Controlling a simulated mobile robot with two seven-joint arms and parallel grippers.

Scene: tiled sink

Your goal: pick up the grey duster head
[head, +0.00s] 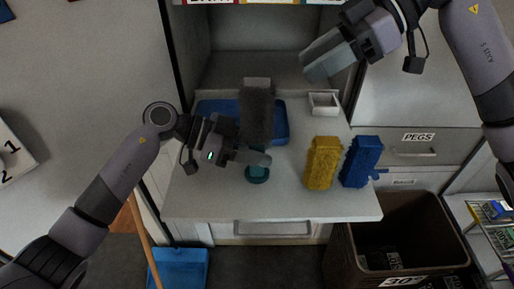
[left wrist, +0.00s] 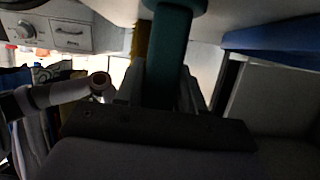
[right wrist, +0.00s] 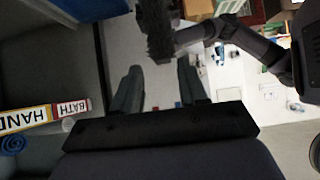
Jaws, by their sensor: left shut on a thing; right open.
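The grey duster head (head: 257,112) is dark and fuzzy and stands upright on a teal handle (head: 257,174) with a round base, over the counter. My left gripper (head: 258,158) is shut on the teal handle, below the head; the handle also shows between its fingers in the left wrist view (left wrist: 168,60). My right gripper (head: 322,58) is open and empty, above and to the right of the grey head. In the right wrist view the grey head (right wrist: 156,30) shows beyond the open fingers, apart from them. I cannot tell whether the base touches the counter.
A yellow duster head (head: 322,162) and a blue one (head: 361,161) stand on the counter's right side. A blue tray (head: 215,108) lies behind the grey head, with a small white box (head: 323,103) to its right. A brown bin (head: 405,220) stands below right.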

